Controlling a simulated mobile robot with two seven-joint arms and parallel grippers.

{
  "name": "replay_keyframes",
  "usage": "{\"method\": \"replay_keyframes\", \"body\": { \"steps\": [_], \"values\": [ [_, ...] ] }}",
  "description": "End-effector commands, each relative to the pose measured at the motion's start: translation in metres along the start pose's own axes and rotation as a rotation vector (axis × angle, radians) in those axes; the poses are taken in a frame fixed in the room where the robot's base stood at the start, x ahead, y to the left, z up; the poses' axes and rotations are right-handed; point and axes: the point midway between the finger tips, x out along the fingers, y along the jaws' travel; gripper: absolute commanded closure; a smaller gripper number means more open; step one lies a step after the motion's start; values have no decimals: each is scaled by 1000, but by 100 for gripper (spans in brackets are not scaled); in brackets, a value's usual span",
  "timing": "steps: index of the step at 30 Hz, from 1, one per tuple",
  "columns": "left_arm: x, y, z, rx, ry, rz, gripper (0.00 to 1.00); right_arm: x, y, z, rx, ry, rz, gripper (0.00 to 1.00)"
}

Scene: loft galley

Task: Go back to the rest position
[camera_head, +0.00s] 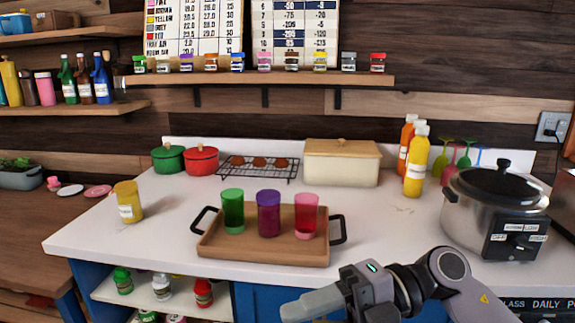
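My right gripper (292,309) comes in from the lower right, in front of the counter's front edge, with its fingers pointing left. I see it from the side, so whether its fingers are apart is unclear; no held object shows. My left gripper is not in view. A wooden tray (262,254) with black handles stands on the white counter (160,235) behind the gripper. On the tray stand a green cup (232,212), a purple cup (268,213) and a pink cup (305,216), all upright.
A yellow labelled cup (128,202) stands on the counter's left. A steel cooker (494,212) is at the right, near my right arm. Orange and yellow bottles (416,162), a bread box (342,163), a rack (258,168) and red and green pots (201,160) line the back.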

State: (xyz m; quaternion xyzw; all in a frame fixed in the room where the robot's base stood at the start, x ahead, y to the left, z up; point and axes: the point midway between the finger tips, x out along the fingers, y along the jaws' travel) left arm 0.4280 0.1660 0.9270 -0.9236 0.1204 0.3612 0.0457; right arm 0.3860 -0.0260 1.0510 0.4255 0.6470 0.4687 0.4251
Motion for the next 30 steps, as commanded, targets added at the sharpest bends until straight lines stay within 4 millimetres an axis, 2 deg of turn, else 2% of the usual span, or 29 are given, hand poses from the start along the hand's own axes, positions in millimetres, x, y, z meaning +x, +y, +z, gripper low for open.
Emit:
{"method": "replay_keyframes", "body": {
  "steps": [3,8,11,14,17,20,22,27,30],
  "values": [
    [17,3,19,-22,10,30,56,4,10,2,72,-39,296,55],
    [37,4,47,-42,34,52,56,-14,10,18,209,-182,654,55],
    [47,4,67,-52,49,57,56,-34,-6,33,327,-312,846,55],
    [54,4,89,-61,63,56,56,-57,-36,47,468,-469,1004,55],
    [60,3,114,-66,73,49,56,-78,-80,57,633,-642,1126,55],
    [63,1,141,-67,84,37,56,-96,-136,57,819,-828,1205,55],
    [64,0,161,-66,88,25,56,-104,-181,50,961,-959,1234,55],
    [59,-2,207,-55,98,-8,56,-108,-288,9,1315,-1243,1215,55],
    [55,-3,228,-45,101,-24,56,-102,-333,-20,1483,-1351,1172,55]
  ]
}}
